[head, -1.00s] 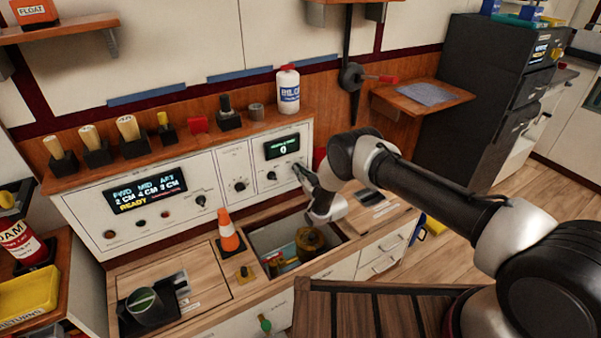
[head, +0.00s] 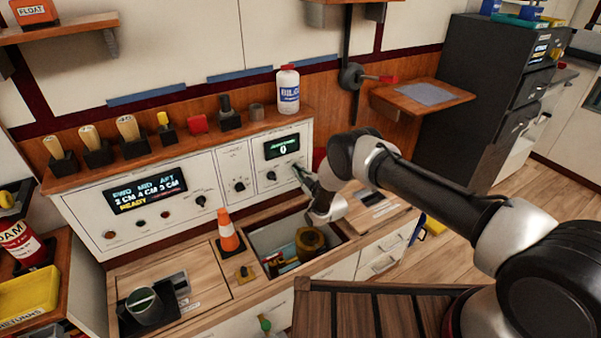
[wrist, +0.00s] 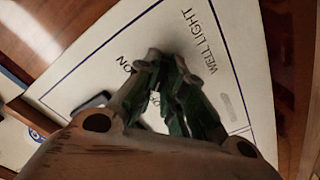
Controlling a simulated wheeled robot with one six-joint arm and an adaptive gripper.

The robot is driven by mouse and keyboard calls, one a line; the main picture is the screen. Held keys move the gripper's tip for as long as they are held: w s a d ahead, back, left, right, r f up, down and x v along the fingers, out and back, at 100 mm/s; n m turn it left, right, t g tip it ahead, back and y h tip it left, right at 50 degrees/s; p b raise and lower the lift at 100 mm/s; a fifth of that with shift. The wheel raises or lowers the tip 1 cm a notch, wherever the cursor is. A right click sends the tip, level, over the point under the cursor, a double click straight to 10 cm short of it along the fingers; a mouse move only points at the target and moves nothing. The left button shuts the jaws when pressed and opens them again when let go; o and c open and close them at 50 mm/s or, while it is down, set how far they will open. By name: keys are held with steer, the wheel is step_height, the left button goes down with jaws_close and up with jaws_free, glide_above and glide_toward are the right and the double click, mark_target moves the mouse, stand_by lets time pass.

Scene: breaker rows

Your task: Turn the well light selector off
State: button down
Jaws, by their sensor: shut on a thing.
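The white panel (wrist: 105,55) carries the printed label WELL LIGHT (wrist: 200,42) in the wrist view. The word ON stands left of my fingers, and another label is partly covered by them. My gripper (wrist: 165,70) is shut on the well light selector at the panel. The fingers hide the selector, so its exact pointing cannot be read. In the head view my gripper (head: 299,171) reaches the right end of the white control panel (head: 222,160), right of the knob under the small green display (head: 282,147).
Below the panel is an open well (head: 262,236) with a brass-coloured part (head: 311,241) inside. An orange cone (head: 228,232) stands left of it. A white bottle (head: 288,90) and several handles stand on the ledge above. Other knobs (head: 239,186) sit left on the panel.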

stand_by(0.3)
steer(key=c, duration=1.5)
jaws_free()
steer(key=v, duration=1.2)
